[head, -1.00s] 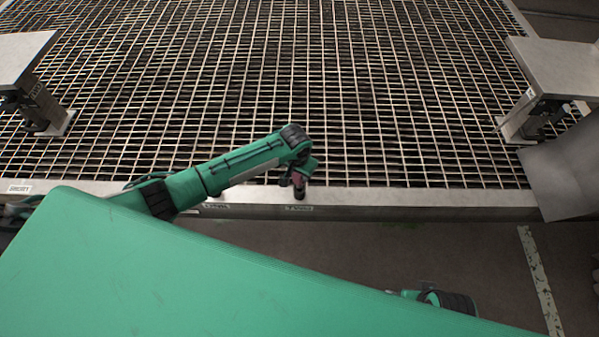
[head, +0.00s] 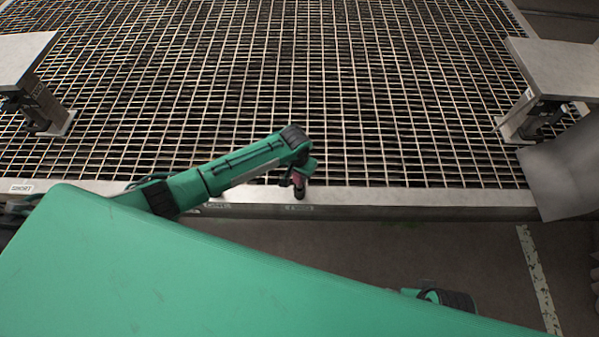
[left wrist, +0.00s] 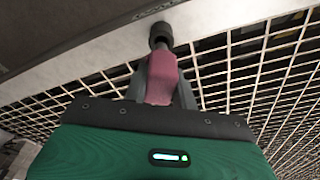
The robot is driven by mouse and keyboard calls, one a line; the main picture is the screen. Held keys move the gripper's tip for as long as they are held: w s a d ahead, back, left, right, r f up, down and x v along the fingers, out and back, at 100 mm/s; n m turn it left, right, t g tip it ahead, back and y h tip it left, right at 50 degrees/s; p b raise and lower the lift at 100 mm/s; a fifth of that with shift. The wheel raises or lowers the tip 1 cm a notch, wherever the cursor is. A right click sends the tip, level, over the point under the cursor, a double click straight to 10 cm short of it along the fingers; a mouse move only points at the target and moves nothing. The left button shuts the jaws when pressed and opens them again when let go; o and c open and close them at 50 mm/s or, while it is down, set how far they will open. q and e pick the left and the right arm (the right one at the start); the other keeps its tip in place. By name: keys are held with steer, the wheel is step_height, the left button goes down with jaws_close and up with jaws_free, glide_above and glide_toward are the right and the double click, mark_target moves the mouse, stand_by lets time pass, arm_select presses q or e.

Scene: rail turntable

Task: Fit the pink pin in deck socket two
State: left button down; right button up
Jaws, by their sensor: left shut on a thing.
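The pink pin (left wrist: 162,78) is between the fingers of my left gripper (left wrist: 163,88) in the left wrist view, and the gripper is shut on it. The pin's far end meets a dark round collar or socket (left wrist: 161,36) at the pale deck edge; I cannot tell how deep it sits. In the head view my left gripper (head: 297,176) is over the front rim of the deck (head: 420,198), and the pin (head: 299,181) shows as a small pink patch below it. My right arm shows only partly at the bottom, its gripper out of sight.
A metal grating (head: 400,90) covers the deck behind the rim. Metal stands (head: 25,60) and (head: 560,70) rise at left and right. Dark floor (head: 450,245) lies in front.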

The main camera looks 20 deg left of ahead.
mark_target(299, 182)
arm_select(q)
steer(key=shift+r, duration=0.1)
arm_select(e)
steer(key=shift+r, duration=0.2)
arm_select(q)
steer(key=shift+p, duration=0.55)
arm_select(e)
steer(key=shift+r, duration=0.3)
steer(key=shift+r, duration=0.15)
arm_select(q)
steer(key=shift+p, duration=0.45)
arm_select(e)
steer(key=shift+r, duration=0.3)
arm_select(q)
steer(key=shift+f+b, duration=1.55)
steer(key=shift+f, duration=1.35)
arm_select(e)
steer(key=shift+f, duration=1.55)
arm_select(q)
steer(key=c, duration=1.1)
jaws_free()
steer(key=shift+o, duration=0.2)
arm_select(e)
steer(key=shift+r, duration=0.1)
